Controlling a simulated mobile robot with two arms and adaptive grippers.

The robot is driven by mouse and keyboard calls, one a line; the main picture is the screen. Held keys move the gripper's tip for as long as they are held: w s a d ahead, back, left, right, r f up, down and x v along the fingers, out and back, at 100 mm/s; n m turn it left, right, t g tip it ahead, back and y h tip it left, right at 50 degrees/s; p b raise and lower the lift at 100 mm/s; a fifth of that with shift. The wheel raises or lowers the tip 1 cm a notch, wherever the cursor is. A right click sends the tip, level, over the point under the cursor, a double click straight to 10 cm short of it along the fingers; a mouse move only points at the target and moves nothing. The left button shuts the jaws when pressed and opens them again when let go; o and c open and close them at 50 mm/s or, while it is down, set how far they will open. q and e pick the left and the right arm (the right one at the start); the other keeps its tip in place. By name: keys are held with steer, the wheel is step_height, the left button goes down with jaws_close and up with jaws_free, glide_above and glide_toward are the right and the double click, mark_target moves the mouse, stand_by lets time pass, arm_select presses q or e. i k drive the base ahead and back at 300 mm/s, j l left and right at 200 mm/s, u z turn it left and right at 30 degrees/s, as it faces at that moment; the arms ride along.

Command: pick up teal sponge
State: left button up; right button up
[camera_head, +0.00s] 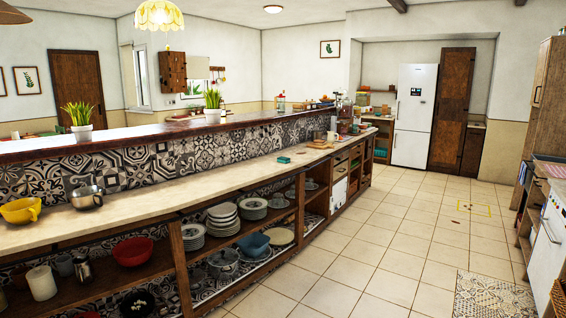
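Neither of my grippers is in view.
A yellow bowl (20,211) and a metal pot (87,197) stand on the counter at the near left. Open shelves below hold plates, bowls and jars. More cabinets stand along the right edge.

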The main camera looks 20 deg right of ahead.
mark_target(281, 159)
steer(key=i+l+z, duration=0.25)
steer(key=i+l, duration=0.2)
steer(key=i+l+z, duration=0.55)
steer(key=i, duration=0.4)
steer(key=i+l+z, duration=0.25)
steer(key=i, duration=0.25)
steer(key=i+j+z, duration=0.1)
steer(key=i+z, duration=0.15)
steer(key=i, duration=0.25)
steer(key=i+l+u, duration=0.15)
steer(key=i+u, duration=0.25)
steer(key=i, duration=0.15)
steer(key=i+l+u, duration=0.25)
steer(key=i+u, duration=0.15)
steer(key=i+l+u, duration=0.35)
steer(key=i+l, duration=0.15)
steer(key=i, duration=0.1)
